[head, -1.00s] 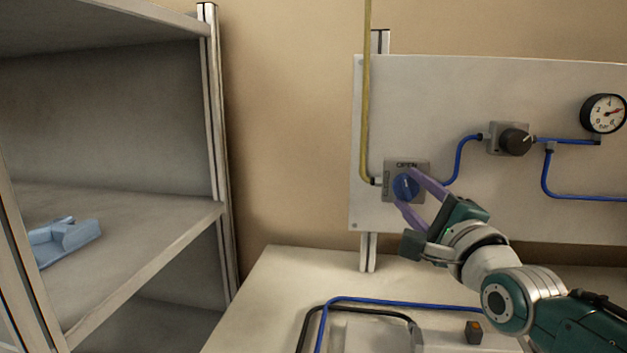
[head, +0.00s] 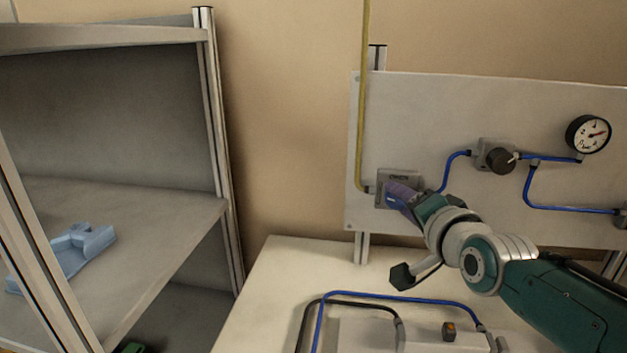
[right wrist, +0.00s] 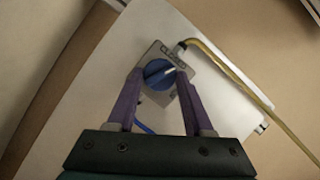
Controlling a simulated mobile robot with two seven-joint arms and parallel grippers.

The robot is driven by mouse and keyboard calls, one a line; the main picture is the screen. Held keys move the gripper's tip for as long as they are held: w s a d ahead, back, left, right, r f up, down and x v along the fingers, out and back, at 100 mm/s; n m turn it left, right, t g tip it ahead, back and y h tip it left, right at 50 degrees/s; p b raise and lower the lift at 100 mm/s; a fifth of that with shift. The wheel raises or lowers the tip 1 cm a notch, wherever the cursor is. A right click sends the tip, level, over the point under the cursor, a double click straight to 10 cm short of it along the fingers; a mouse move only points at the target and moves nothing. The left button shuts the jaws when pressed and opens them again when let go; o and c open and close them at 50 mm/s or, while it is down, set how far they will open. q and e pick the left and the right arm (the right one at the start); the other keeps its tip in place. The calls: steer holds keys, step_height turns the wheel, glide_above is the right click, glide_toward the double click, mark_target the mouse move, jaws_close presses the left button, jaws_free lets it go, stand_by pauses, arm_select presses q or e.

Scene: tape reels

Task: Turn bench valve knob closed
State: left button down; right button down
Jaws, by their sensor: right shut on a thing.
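The valve's square grey plate (head: 380,177) is on the white panel at the end of the yellow hose. In the right wrist view its round blue knob (right wrist: 158,72) carries a white line and sits between my purple fingers. My right gripper (head: 395,190) is shut on the knob, one finger on each side; it also shows in the right wrist view (right wrist: 159,77). In the head view the fingers hide most of the knob and part of the label. A "CLOSED" label shows by the hose side. My left gripper is out of view.
A black knob (head: 500,160) and a pressure gauge (head: 588,134) are further right on the panel (head: 440,110), joined by blue tubing. A grey shelf unit (head: 150,220) at left holds a light blue part (head: 80,250). The bench (head: 290,265) below carries tubing and a grey box.

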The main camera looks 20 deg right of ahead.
steer(key=shift+w+a+r+n+g+h+p, duration=0.1)
steer(key=shift+n+g+h+p, duration=0.25)
steer(key=shift+n+p, duration=0.35)
steer(key=shift+r+n+g+h+p, duration=0.1)
steer(key=shift+n+g+h+p, duration=0.25)
steer(key=shift+n, duration=0.45)
steer(key=shift+c, duration=1.4)
jaws_free()
